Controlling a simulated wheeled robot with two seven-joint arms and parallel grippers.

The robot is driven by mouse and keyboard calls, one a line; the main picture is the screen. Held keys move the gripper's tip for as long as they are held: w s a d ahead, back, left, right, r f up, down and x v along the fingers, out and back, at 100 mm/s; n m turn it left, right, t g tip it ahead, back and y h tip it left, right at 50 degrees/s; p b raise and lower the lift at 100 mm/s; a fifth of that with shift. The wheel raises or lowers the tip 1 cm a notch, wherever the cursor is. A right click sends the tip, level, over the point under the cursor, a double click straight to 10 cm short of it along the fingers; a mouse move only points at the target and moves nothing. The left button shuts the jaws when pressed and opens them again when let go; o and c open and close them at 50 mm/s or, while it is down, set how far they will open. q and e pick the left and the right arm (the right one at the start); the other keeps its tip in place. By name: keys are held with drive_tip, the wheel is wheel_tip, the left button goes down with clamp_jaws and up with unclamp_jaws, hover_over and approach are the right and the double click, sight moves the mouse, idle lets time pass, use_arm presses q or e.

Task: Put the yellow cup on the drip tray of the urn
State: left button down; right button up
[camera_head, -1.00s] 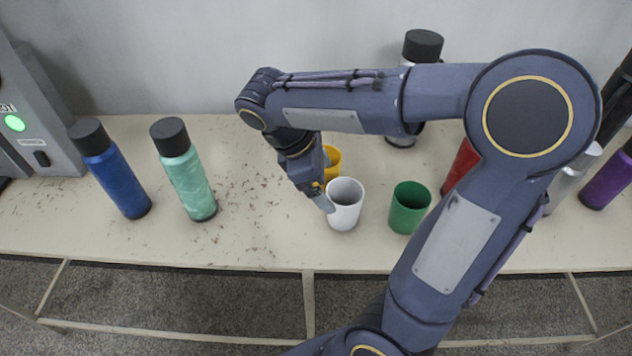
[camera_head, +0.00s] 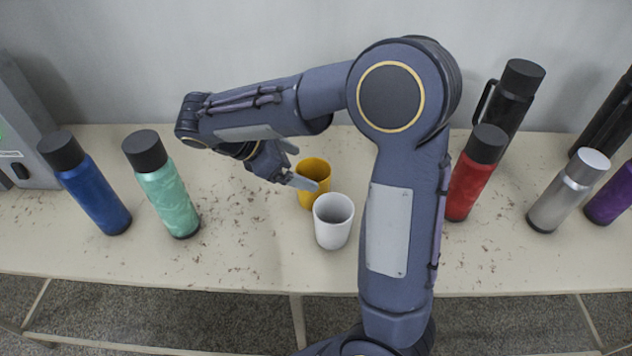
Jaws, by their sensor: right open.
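The yellow cup (camera_head: 318,170) stands upright on the counter, just behind a white cup (camera_head: 333,224). My right gripper (camera_head: 304,171) is open at the yellow cup's left side. One finger crosses in front of the cup and hides part of its wall. I cannot tell whether that finger touches it. The grey urn (camera_head: 27,130) is at the far left, cut off by the picture's edge. Its drip tray is not in view. My left gripper is not in view.
A blue bottle (camera_head: 88,190) and a mint bottle (camera_head: 165,190) stand between the urn and the cups. A red bottle (camera_head: 470,185), a black flask (camera_head: 508,105), a silver bottle (camera_head: 567,195) and a purple bottle (camera_head: 612,195) stand right. Counter between mint bottle and cups is clear.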

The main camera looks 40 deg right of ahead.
sight(319, 176)
drive_tip(key=shift+s+d+f, duration=0.2)
drive_tip(key=shift+d+f, duration=0.05)
drive_tip(key=shift+f, duration=0.1)
drive_tip(key=x, duration=0.6)
drive_tip(key=shift+w+f, duration=0.1)
drive_tip(key=shift+f, duration=0.05)
drive_tip(key=shift+c, duration=0.3)
drive_tip(key=c, duration=1.1)
